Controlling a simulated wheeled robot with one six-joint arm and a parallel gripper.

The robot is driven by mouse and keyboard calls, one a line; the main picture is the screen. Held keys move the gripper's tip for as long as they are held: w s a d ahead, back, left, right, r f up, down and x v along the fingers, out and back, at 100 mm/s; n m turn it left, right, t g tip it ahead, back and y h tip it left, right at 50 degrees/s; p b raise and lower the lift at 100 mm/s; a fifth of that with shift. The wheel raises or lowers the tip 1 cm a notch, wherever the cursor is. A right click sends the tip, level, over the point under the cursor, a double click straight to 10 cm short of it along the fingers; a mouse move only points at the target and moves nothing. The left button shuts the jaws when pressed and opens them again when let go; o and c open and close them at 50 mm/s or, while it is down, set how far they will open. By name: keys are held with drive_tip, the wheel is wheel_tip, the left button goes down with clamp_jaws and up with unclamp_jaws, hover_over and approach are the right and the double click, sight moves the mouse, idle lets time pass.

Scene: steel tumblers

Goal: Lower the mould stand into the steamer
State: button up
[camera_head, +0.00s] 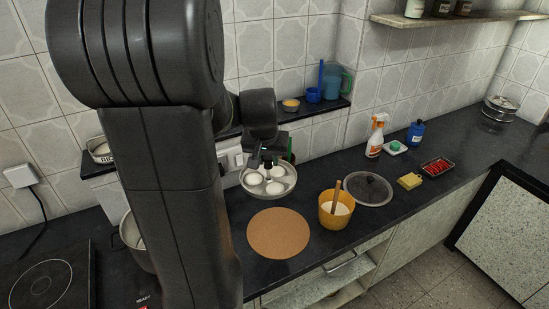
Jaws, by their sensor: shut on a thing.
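The mould stand (268,191) is a round steel plate with several white rounded pieces in its hollows. My gripper (268,161) is shut on the stand's upper middle part, with the plate hanging below it. The stand looks about level, behind the round brown mat; I cannot tell how far it is above the counter. A steel pot (128,236), which looks like the steamer, stands at the left beside the hob. My arm hides most of the pot, and little of its inside shows.
The brown mat (278,233) lies bare on the dark counter. A yellow tub (335,213) with a wooden handle in it and a glass lid (368,190) are to its right. A spray bottle (376,137) stands farther back. The hob (42,286) is at lower left.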

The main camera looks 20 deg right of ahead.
drive_tip(key=w+a+b, duration=0.3)
drive_tip(key=a+b, duration=0.4)
drive_tip(key=a, duration=2.6)
idle(1.6)
drive_tip(key=shift+a+f+b, duration=0.1)
drive_tip(key=shift+b, duration=0.3)
idle(1.4)
drive_tip(key=shift+f+b, duration=1.3)
drive_tip(key=shift+f, duration=0.1)
